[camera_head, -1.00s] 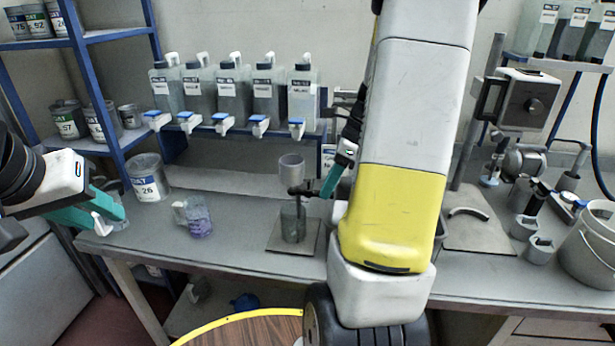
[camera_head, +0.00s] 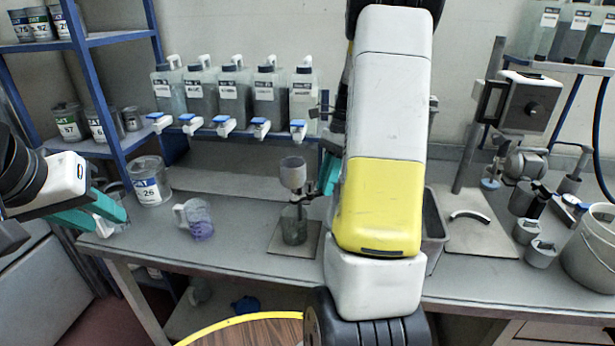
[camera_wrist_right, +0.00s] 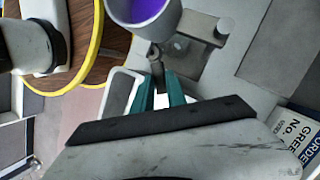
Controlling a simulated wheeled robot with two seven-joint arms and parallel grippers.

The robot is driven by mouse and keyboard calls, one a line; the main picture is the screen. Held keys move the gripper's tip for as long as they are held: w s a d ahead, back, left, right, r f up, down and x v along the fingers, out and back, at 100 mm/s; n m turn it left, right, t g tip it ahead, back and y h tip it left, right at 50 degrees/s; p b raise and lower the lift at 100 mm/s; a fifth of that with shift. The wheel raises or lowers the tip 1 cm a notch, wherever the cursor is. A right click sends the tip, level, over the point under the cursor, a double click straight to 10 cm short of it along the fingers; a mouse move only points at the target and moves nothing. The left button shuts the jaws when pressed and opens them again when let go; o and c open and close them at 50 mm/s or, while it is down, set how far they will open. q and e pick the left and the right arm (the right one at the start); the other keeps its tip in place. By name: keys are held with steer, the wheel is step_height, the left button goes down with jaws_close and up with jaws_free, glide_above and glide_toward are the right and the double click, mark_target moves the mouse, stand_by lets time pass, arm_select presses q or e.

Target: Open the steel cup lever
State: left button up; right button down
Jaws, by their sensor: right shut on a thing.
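The steel cup (camera_head: 292,172), a grey cup with a tapered underside, stands above a glass jar (camera_head: 293,228) on a square plate. In the right wrist view the cup (camera_wrist_right: 135,14) holds purple liquid. My right gripper (camera_head: 328,182) is just right of the cup, partly hidden by my right forearm. In the right wrist view the right gripper's (camera_wrist_right: 158,88) teal fingers are shut on the dark lever (camera_wrist_right: 157,66) below the cup. Whether anything flows into the jar cannot be told. My left gripper (camera_head: 112,212) is open at the left, over the bench's left end.
A clear mug with purple contents (camera_head: 197,219) and a labelled can (camera_head: 148,181) stand on the bench to the left. Several bottles with blue-handled taps (camera_head: 233,95) line a rear shelf. A grey bucket (camera_head: 590,250) is at the right. Bench in front of the mug is clear.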

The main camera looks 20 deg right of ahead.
steer(key=shift+w+a+n+g+h, duration=0.2)
steer(key=shift+w+n+g+h, duration=0.3)
steer(key=shift+n, duration=0.75)
steer(key=shift+w+a+n+g+h, duration=0.25)
steer(key=shift+w+n, duration=0.3)
steer(key=shift+n, duration=0.7)
steer(key=shift+d, duration=0.1)
steer(key=c, duration=1.3)
jaws_free()
steer(key=shift+c, duration=0.2)
steer(key=v, duration=0.7)
steer(key=shift+w+r, duration=0.2)
steer(key=shift+r, duration=0.15)
